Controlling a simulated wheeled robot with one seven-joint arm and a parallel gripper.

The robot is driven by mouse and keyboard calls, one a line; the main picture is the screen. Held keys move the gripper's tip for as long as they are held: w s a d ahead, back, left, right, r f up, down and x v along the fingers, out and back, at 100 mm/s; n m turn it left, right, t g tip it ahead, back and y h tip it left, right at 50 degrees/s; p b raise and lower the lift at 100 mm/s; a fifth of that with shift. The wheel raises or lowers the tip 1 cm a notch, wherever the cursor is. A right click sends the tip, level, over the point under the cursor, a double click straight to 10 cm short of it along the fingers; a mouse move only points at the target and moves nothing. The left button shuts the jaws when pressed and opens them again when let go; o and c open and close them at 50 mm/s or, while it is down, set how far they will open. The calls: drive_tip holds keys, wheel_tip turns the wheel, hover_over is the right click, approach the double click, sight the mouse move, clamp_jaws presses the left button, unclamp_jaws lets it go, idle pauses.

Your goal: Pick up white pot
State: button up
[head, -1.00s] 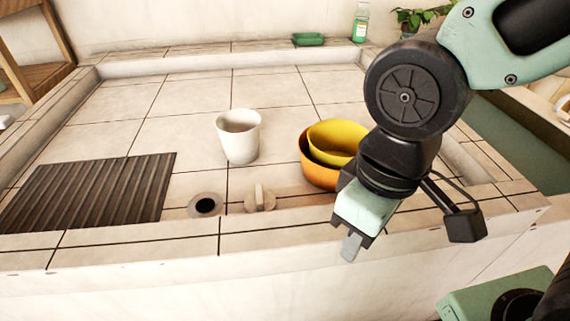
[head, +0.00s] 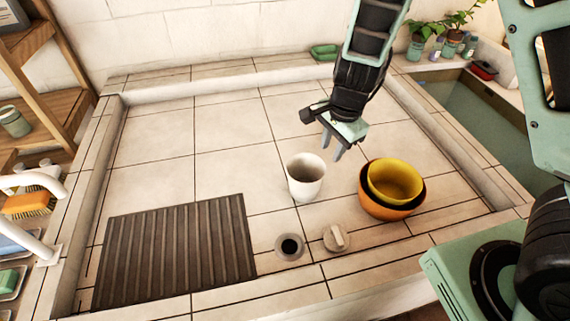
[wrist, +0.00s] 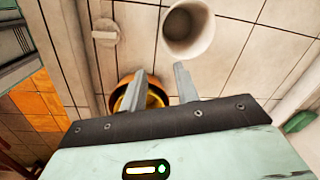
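The white pot (head: 305,178) stands upright and open-topped on the tiled basin floor, left of the stacked bowls. It also shows at the top of the wrist view (wrist: 187,30). My gripper (head: 332,152) is open and empty, above and behind the pot, a little to its right, and apart from it. In the wrist view my two fingers (wrist: 160,80) are spread, with the pot beyond them.
A yellow bowl (head: 395,181) sits in an orange bowl (head: 388,208) right of the pot. A round stopper (head: 337,238) and a drain hole (head: 289,247) lie in front. A dark ribbed mat (head: 175,255) is at left. The tiles behind and left are clear.

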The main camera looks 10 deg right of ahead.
drive_tip(key=b, duration=0.3)
approach(319, 183)
wheel_tip(319, 183, down, 5)
drive_tip(key=shift+w+a+f+b, duration=0.1)
drive_tip(key=shift+w+f+b, duration=0.15)
drive_tip(key=shift+f, duration=0.7)
drive_tip(key=shift+w+f+b, duration=0.2)
drive_tip(key=shift+w+f, duration=0.05)
drive_tip(key=shift+f, duration=0.7)
drive_tip(key=shift+w+a+f+b, duration=0.1)
drive_tip(key=shift+w+f+b, duration=0.15)
drive_tip(key=shift+f, duration=0.65)
clamp_jaws()
